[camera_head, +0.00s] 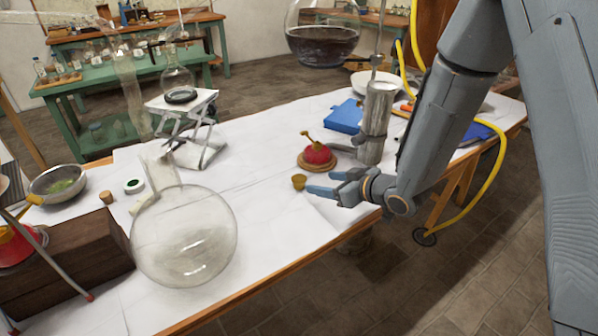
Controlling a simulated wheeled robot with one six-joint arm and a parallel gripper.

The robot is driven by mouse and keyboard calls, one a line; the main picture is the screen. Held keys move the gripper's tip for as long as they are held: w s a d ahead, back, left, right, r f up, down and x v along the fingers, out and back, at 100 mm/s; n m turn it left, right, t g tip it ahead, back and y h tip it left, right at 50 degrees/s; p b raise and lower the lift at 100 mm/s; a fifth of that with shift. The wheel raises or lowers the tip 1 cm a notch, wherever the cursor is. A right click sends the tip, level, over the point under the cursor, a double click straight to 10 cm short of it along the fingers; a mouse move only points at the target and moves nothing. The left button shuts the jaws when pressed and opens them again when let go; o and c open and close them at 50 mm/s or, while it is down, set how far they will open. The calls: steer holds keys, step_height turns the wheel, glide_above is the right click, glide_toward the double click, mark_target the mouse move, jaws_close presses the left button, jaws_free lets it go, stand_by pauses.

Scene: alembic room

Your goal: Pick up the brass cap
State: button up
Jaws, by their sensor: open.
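A small brass cap (299,182) sits on the white-covered table, near its front edge, right of the large round flask. My gripper (322,182) comes in from the right, low over the table, with its fingers pointing left toward the cap. The fingers are apart and hold nothing. The fingertips are just right of the cap, and I cannot tell whether they touch it.
A red-domed brass piece (318,155) stands just behind the cap. A metal cylinder (375,122) stands behind my gripper, near a blue box (346,115). A large glass flask (184,235) stands front left. A yellow hose (492,180) hangs at right. White table (262,225) between flask and cap is clear.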

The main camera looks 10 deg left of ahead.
mark_target(299, 178)
steer(key=shift+a+n+y, duration=0.3)
steer(key=shift+a+y, duration=0.2)
steer(key=shift+a, duration=0.75)
steer(key=shift+p+x, duration=0.85)
steer(key=shift+x, duration=3.1)
steer(key=shift+s, duration=0.1)
steer(key=c, duration=1.2)
steer(key=shift+o, duration=0.2)
